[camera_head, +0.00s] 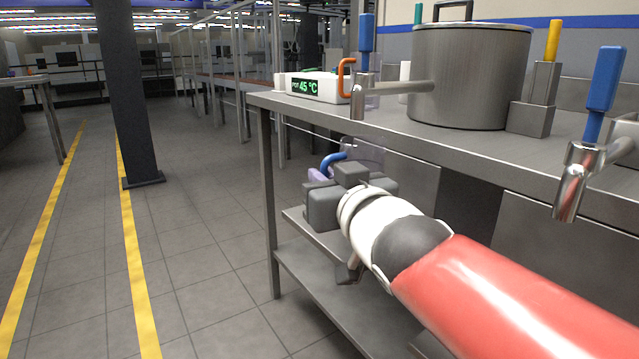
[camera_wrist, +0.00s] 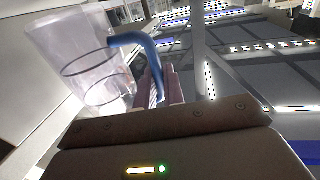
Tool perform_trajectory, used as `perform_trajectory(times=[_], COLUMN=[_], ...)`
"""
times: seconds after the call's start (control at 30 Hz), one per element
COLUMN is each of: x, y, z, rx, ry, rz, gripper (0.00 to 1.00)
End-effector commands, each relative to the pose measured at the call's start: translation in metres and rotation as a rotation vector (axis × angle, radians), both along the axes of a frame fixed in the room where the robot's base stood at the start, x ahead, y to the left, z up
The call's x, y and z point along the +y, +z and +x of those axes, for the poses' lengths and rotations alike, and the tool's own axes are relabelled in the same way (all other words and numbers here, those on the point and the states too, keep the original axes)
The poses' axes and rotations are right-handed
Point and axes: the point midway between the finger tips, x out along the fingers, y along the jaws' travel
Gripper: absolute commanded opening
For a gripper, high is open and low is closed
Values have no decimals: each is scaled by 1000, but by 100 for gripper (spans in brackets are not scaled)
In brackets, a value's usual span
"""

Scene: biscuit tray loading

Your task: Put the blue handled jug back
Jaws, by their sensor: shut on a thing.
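The blue handled jug is clear; in the wrist view its see-through body (camera_wrist: 75,60) is at upper left, with dark rings around it. Its blue handle (camera_wrist: 125,39) bends down between the fingers of my gripper (camera_wrist: 160,88), which is shut on it. In the head view the jug body (camera_head: 368,152) shows faintly behind my gripper (camera_head: 318,178), by the table's front edge, with the blue handle (camera_head: 332,160) above the fingers. My wrist hides much of the jug. I cannot tell whether it holds anything.
A lower shelf (camera_head: 330,290) is below. The tiled floor at left is clear up to a dark column (camera_head: 130,90).

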Motion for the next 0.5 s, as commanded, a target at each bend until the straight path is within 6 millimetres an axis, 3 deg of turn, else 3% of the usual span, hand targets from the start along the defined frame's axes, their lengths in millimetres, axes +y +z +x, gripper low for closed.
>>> perform_trajectory(times=[0.17,0.23,0.5], x=[10,8,10], y=[-6,-16,-16], z=[26,24,23], rx=[3,2,1], ry=[-2,-3,-1], rz=[-2,-2,-1], gripper=[0,0,0])
